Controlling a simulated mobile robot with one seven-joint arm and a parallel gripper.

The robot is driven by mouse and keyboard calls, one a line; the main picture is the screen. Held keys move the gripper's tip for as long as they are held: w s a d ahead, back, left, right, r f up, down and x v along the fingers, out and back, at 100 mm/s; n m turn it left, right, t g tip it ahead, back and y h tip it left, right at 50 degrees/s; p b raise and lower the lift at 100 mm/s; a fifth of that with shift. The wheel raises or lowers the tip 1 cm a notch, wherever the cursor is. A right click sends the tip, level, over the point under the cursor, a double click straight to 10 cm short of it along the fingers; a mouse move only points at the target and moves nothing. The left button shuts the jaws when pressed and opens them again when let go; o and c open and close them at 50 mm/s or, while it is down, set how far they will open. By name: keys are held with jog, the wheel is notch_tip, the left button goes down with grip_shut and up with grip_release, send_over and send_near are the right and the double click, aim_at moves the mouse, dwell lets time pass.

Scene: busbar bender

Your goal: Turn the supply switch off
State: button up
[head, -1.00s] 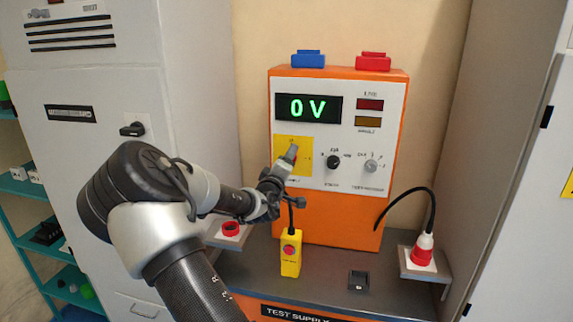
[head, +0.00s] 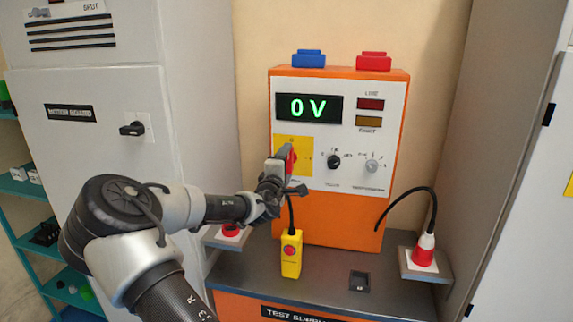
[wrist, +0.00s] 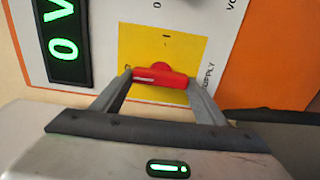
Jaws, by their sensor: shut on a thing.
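The supply switch is a red handle (head: 292,158) on a yellow plate (head: 305,142) at the lower left of the orange test supply's panel. In the wrist view the red handle (wrist: 160,74) lies lengthwise between my fingers, with its white-lined end toward a mark at the yellow plate's left edge. My gripper (head: 284,163) is shut on the handle; its fingers also show in the wrist view (wrist: 160,88), one at each end. The display (head: 308,108) reads 0 V. In the head view my gripper partly hides the handle and plate.
Two knobs (head: 334,162) (head: 372,166) sit right of the switch. A red plug (head: 423,249) stands at right. Grey cabinets flank the supply on both sides.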

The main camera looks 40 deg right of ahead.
jog(key=o, duration=1.1)
jog(key=shift+c, duration=0.2)
jog(key=v, duration=1.7)
jog(key=shift+s, duration=0.2)
jog(key=shift+a, duration=0.15)
